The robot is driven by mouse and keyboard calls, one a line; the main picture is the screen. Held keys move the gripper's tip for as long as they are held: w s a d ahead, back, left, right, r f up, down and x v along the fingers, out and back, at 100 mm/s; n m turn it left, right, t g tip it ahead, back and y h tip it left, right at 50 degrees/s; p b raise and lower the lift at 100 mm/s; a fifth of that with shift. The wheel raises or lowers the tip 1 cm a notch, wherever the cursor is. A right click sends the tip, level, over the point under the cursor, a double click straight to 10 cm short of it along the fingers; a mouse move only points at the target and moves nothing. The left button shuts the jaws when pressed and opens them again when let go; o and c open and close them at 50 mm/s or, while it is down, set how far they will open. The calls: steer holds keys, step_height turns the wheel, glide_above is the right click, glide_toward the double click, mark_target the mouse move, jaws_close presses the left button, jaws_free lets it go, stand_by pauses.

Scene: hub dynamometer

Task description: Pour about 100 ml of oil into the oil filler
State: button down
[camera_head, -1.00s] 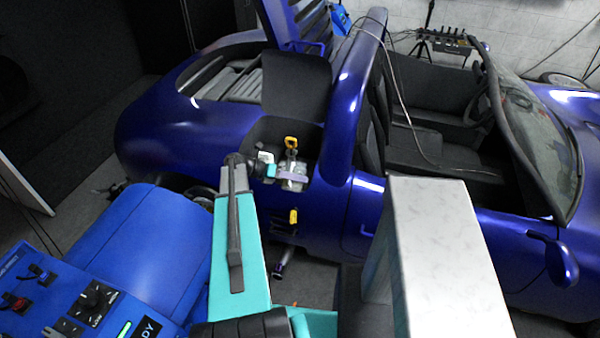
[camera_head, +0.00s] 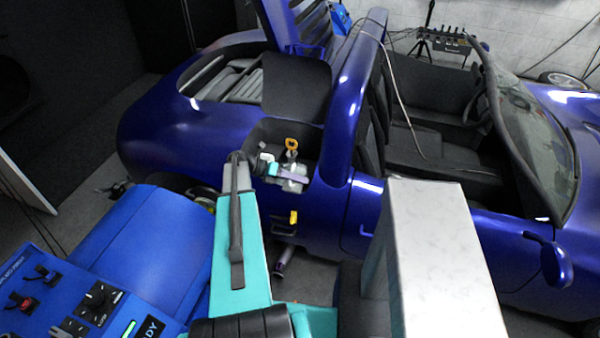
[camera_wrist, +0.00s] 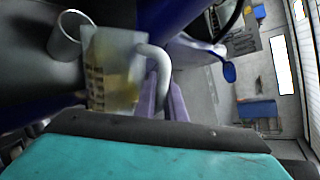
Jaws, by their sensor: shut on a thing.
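My gripper (camera_wrist: 165,95) has purple fingers and is shut on the handle of a translucent measuring jug (camera_wrist: 112,62). The jug holds amber oil, and dark scale marks show on its wall. A grey metal cylinder with an open round end, likely the oil filler (camera_wrist: 64,38), is just left of the jug in the wrist view. I cannot tell the gap between them. The filler is not clear there.
The blue car body (camera_head: 190,135) surrounds the recess, with a raised dark flap (camera_head: 297,88) above it. A second yellow tag (camera_head: 293,216) is on the car's side below. A blue control console (camera_head: 120,270) stands at the left. Grey floor shows below the car.

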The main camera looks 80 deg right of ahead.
mark_target(301, 171)
steer(key=shift+d+r+p, duration=0.15)
steer(key=shift+d+p, duration=0.1)
steer(key=shift+p, duration=0.9)
steer(key=shift+s+d+n+t+y+p, duration=0.1)
steer(key=shift+d+n+t+y+p, duration=0.3)
steer(key=shift+d+n+y, duration=0.3)
stand_by(1.1)
steer(key=shift+s+d+r+n+y, duration=0.15)
steer(key=shift+d+r+n+y, duration=0.25)
steer(key=shift+d, duration=0.3)
stand_by(0.4)
steer(key=shift+a+f+m+h, duration=0.15)
steer(key=shift+a+f+m, duration=0.1)
steer(key=shift+a, duration=0.35)
steer(key=shift+a+f+m+h, duration=0.15)
steer(key=shift+a+f, duration=0.1)
steer(key=shift+a, duration=0.3)
steer(key=shift+a+h, duration=0.15)
steer(key=shift+h, duration=0.15)
steer(key=shift+w+f+m+b, duration=0.1)
steer(key=shift+w+m+b, duration=0.1)
steer(key=shift+m+b, duration=0.15)
steer(key=shift+a+f+m+g+h+b, duration=0.1)
steer(key=shift+a+m+g+h+b, duration=0.25)
steer(key=shift+b, duration=0.6)
